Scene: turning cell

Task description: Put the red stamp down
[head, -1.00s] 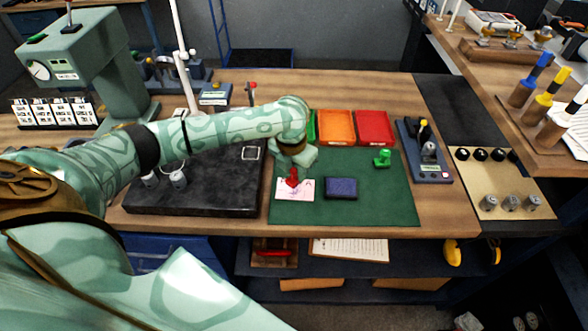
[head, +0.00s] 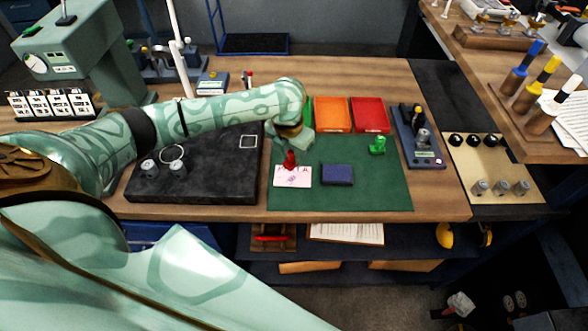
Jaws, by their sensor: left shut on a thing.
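My left gripper (head: 295,144) is shut on the red stamp (head: 290,158). The stamp hangs from it, upright, over the far edge of a pale pink card (head: 292,178) with a faint mark on it. Whether the stamp's foot touches the card cannot be told. The card lies on a green mat (head: 350,196). A dark blue pad (head: 337,174) lies to the right of the card. A green stamp (head: 378,146) stands on the mat further right. My right gripper is not in view.
Green, orange (head: 332,114) and red (head: 370,115) trays stand behind the mat, the green one mostly hidden by my arm. A black slab (head: 225,185) lies left of the mat. A blue-grey fixture (head: 428,158) stands to the right. The mat's front right is clear.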

